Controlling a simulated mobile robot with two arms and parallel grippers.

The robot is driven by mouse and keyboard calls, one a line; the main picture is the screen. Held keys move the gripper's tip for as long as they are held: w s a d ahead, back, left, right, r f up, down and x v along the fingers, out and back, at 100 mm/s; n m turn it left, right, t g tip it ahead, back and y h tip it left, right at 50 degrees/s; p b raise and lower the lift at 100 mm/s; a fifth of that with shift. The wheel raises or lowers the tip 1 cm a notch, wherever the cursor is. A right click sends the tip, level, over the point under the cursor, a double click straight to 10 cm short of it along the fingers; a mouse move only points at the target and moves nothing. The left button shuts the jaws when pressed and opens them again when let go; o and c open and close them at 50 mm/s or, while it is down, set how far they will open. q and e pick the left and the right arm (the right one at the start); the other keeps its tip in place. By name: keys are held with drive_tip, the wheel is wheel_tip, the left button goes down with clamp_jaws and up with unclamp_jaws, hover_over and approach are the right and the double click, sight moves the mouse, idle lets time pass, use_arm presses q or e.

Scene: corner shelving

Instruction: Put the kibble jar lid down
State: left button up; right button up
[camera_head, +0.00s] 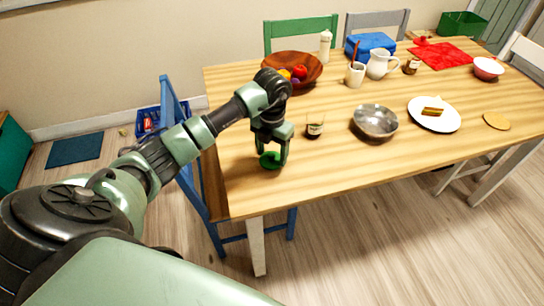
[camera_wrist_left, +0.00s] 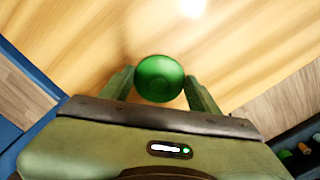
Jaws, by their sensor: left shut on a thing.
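The green round lid (camera_head: 270,161) is between the fingers of my left gripper (camera_head: 273,157), at the near left part of the table. In the left wrist view, the lid (camera_wrist_left: 159,78) sits between the two fingertips of the gripper (camera_wrist_left: 156,84), which is shut on it. The lid is low over the wooden tabletop; whether it touches the wood I cannot tell. A small glass jar (camera_head: 315,126) with a pale label and dark contents stands just right of the gripper. My right gripper is not in view.
The wooden table (camera_head: 350,165) has bare room in front of the jar. A metal bowl (camera_head: 375,121), a white plate (camera_head: 434,114) with cake and a wooden fruit bowl (camera_head: 309,65) stand farther off. A blue chair (camera_head: 213,221) is at the left edge.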

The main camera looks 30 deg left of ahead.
sight(272, 153)
use_arm(q)
wheel_tip(272, 153, down, 2)
drive_tip(key=shift+f, duration=0.15)
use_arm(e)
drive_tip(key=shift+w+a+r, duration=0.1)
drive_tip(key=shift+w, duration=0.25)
use_arm(q)
drive_tip(key=shift+f, duration=0.2)
drive_tip(key=o, duration=1.3)
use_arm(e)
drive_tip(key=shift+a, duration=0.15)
use_arm(q)
drive_tip(key=shift+r, duration=0.1)
drive_tip(key=shift+r, duration=0.25)
wheel_tip(272, 153, up, 12)
drive_tip(key=shift+f+b, duration=0.15)
drive_tip(key=shift+b, duration=0.5)
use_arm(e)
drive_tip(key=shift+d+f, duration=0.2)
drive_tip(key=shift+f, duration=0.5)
